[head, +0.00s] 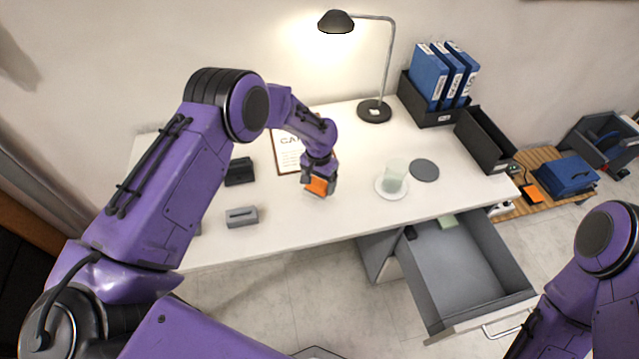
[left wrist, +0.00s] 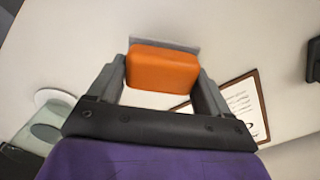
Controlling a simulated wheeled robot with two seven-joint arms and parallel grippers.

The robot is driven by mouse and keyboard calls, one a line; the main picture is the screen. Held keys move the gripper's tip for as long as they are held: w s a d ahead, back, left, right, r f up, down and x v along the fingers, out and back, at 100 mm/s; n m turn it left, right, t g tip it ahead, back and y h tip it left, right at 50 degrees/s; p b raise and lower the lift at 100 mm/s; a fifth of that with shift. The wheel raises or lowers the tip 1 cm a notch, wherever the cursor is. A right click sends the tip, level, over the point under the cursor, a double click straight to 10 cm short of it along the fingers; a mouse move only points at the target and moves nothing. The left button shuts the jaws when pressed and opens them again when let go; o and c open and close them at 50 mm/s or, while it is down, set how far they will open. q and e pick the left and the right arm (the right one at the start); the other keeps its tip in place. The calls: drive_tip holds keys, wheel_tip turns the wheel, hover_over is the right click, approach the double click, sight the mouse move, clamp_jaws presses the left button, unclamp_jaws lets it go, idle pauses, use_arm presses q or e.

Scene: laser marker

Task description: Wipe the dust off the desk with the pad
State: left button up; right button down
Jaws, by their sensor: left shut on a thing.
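An orange pad (head: 319,186) is held between the fingers of my left gripper (head: 316,180), over the middle of the white desk (head: 290,223). In the left wrist view the pad (left wrist: 162,69) sits between both fingers of the left gripper (left wrist: 163,75), with a grey layer along its far side. I cannot tell whether the pad touches the desk. A faint greyish patch shows on the desk around the pad, but it is too faint to make out as dust. My right arm shows at the lower right, with its gripper out of the picture.
A cup (head: 394,176) on a saucer and a grey disc (head: 424,170) stand right of the pad. A framed sheet (head: 287,152) lies behind it. A black block (head: 239,171) and grey block (head: 242,217) are left. A lamp (head: 374,110) stands behind. A drawer (head: 452,270) is open.

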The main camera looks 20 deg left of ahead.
use_arm(q)
wheel_tip(320, 180, up, 2)
drive_tip(key=shift+w+d+p, duration=0.1)
drive_tip(key=shift+d+p, duration=0.05)
drive_tip(key=shift+p, duration=0.45)
drive_tip(key=shift+r+p, duration=0.65)
drive_tip(key=shift+r, duration=0.1)
drive_tip(key=shift+r+p, duration=0.45)
drive_tip(key=shift+r, duration=0.15)
drive_tip(key=shift+f, duration=0.1)
